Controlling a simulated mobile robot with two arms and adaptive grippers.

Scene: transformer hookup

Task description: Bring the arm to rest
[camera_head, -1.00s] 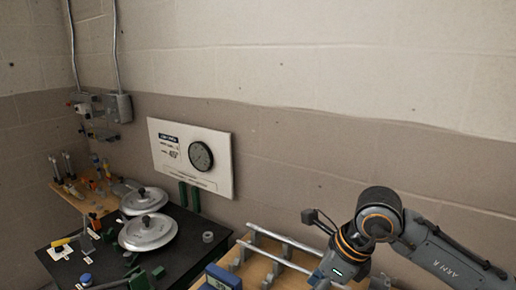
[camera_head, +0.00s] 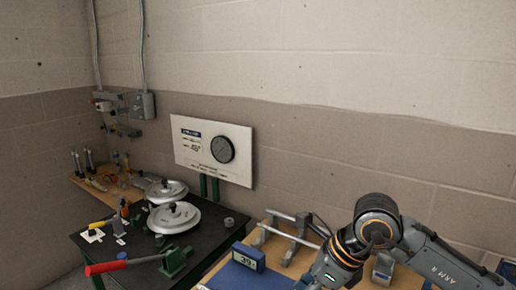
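My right arm, marked "ARM R", comes in from the lower right in the head view. Its wrist hangs over the wooden bench (camera_head: 262,240). My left arm and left gripper do not show in this view.
A black table (camera_head: 206,243) holds two silver lidded discs (camera_head: 173,217) and a green tool with a red handle (camera_head: 105,267). A blue meter (camera_head: 248,257) and metal rails (camera_head: 290,237) are on the bench near my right wrist.

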